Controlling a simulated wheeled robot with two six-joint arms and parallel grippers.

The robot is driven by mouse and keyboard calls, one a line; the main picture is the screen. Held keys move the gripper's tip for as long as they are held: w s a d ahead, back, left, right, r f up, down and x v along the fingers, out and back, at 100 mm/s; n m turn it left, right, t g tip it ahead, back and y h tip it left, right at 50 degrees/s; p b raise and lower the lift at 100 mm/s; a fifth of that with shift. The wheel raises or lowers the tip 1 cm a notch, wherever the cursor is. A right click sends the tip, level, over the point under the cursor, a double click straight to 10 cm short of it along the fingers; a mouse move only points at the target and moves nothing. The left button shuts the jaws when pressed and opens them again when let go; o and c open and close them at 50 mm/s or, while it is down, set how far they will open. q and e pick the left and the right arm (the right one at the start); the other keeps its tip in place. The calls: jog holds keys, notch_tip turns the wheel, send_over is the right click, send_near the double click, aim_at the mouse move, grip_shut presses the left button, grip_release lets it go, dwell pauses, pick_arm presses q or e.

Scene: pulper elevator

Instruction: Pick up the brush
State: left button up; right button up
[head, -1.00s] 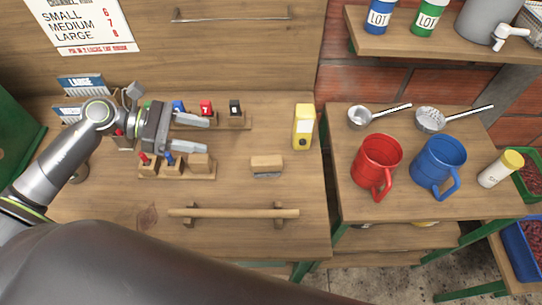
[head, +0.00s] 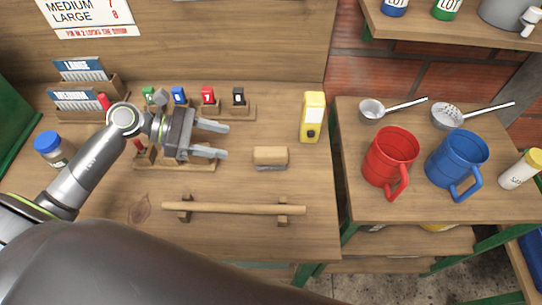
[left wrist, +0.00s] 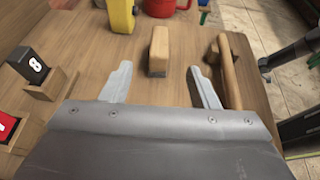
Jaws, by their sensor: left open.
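The brush (head: 270,156) is a small block with a wooden top and a grey underside. It lies on the wooden table right of my left gripper, and in the left wrist view the brush (left wrist: 158,48) sits ahead, between the lines of the two fingers. My left gripper (head: 222,140) is open and empty, its fingers pointing right toward the brush with a gap between. It also shows in the left wrist view (left wrist: 160,88). My right gripper is not in view.
A yellow device (head: 312,117) stands right of the brush. A wooden bar (head: 235,208) on two supports lies in front. Numbered blocks (head: 208,97) stand in holders behind my gripper. Red (head: 391,160) and blue (head: 456,162) mugs stand on the right-hand table.

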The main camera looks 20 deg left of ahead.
pick_arm(q)
jog(key=p, duration=0.2)
send_near(271, 151)
jog(key=x, duration=0.5)
jog(key=shift+w+d+f, duration=0.1)
jog(key=p+x, duration=0.1)
jog(key=x, duration=0.3)
jog(key=shift+d, duration=0.3)
jog(key=shift+w+d+f+p, duration=0.25)
jog(key=shift+d+f+p, duration=0.1)
jog(key=shift+d, duration=0.15)
jog(key=c, duration=1.1)
jog(key=shift+r, duration=0.1)
notch_tip(271, 151, up, 10)
jog(key=shift+f+b, duration=0.1)
jog(key=shift+b, duration=0.85)
